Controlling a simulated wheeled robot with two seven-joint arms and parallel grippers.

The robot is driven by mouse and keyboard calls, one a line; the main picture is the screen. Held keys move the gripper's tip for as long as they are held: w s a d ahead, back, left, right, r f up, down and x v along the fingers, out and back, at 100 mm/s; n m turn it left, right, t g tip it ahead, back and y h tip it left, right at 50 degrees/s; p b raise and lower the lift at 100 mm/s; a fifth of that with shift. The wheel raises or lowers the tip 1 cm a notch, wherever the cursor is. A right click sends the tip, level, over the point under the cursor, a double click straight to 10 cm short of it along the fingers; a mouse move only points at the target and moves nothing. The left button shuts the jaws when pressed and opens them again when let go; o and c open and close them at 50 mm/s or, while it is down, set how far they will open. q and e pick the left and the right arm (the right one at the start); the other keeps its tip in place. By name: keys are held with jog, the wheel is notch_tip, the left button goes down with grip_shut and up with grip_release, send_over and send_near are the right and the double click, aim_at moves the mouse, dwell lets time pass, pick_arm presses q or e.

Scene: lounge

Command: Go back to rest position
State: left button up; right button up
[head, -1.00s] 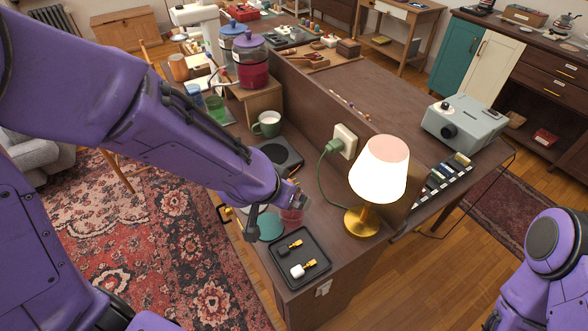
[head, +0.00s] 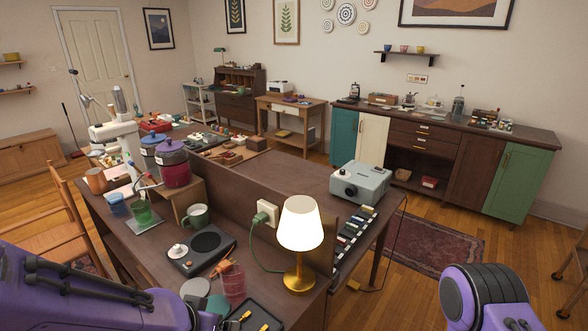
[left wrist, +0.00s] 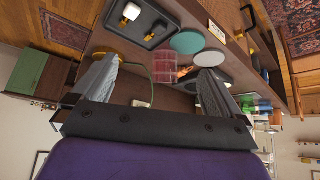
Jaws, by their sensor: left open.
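My left arm reaches in low at the left of the head view, where its gripper is not clear to see. In the left wrist view my left gripper (left wrist: 158,68) is open, with nothing between its fingers. Beyond the fingers a red translucent cup (left wrist: 166,70) stands on the table; it also shows in the head view (head: 233,286). The purple part of my right arm shows at the lower right of the head view; its gripper is out of frame.
A lit lamp (head: 299,230), a black tray (head: 262,309) and a green mug (head: 196,215) are on the wooden table (head: 275,182) near my left arm. A grey projector (head: 360,181) stands farther right. Open floor lies between the table and the cabinets.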

pick_arm(q)
jog(key=w+a+r+n+t+y, duration=0.1)
jog(key=w+a+n+t+y, duration=0.2)
jog(key=w+a+n, duration=0.15)
jog(key=s+a+f+n+y+b, duration=0.1)
jog(key=s+a+f+n, duration=0.15)
jog(key=f, duration=0.35)
jog(key=s+a+f+n+b, duration=0.1)
jog(key=a+f+n+b, duration=0.15)
jog(key=f, duration=0.35)
jog(key=s+a+f+g+b, duration=0.1)
jog(key=s+f+g, duration=0.2)
jog(key=s+f, duration=0.7)
jog(key=s+a+f+m+g+b, duration=0.1)
jog(key=s+a+f+g, duration=0.1)
jog(key=s+f, duration=0.9)
jog(key=shift+s+a+f+g+y, duration=0.25)
jog(key=shift+s+g, duration=0.35)
jog(key=shift+s, duration=0.5)
pick_arm(e)
jog(key=f, duration=0.5)
jog(key=shift+s+d+f, duration=0.1)
jog(key=shift+s+f, duration=0.1)
